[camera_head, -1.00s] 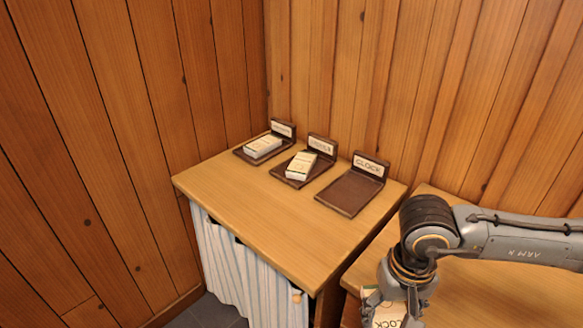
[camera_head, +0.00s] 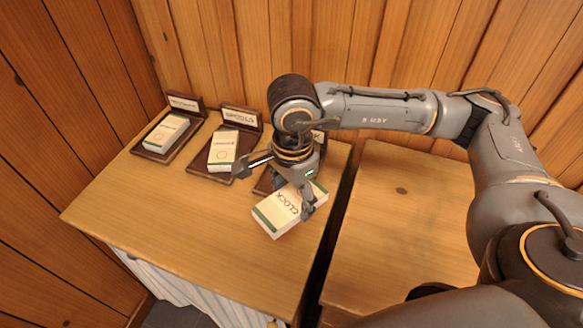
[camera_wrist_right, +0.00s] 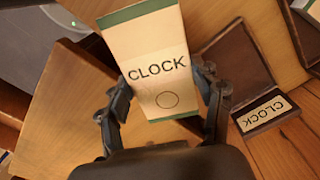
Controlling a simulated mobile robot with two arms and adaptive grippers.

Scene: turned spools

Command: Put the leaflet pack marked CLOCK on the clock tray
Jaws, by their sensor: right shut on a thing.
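The leaflet pack marked CLOCK (camera_head: 275,216), cream with green ends, is held by my right gripper (camera_head: 290,192). In the right wrist view the fingers (camera_wrist_right: 165,80) are on both sides of the pack (camera_wrist_right: 158,45), its CLOCK face toward the camera. The pack is tilted, in front of the clock tray (camera_head: 264,181), and looks raised over the near table; its exact height is unclear. The tray is dark brown and mostly hidden behind the gripper. The wrist view shows it empty where visible (camera_wrist_right: 228,62), with its CLOCK label (camera_wrist_right: 265,112). My left gripper is out of view.
Two similar brown trays stand left of the clock tray, each with a pale pack: the middle pack (camera_head: 223,149) and the far-left pack (camera_head: 166,133). The table front (camera_head: 190,220) is clear. A gap separates it from the right-hand table (camera_head: 400,220). Wooden walls stand behind.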

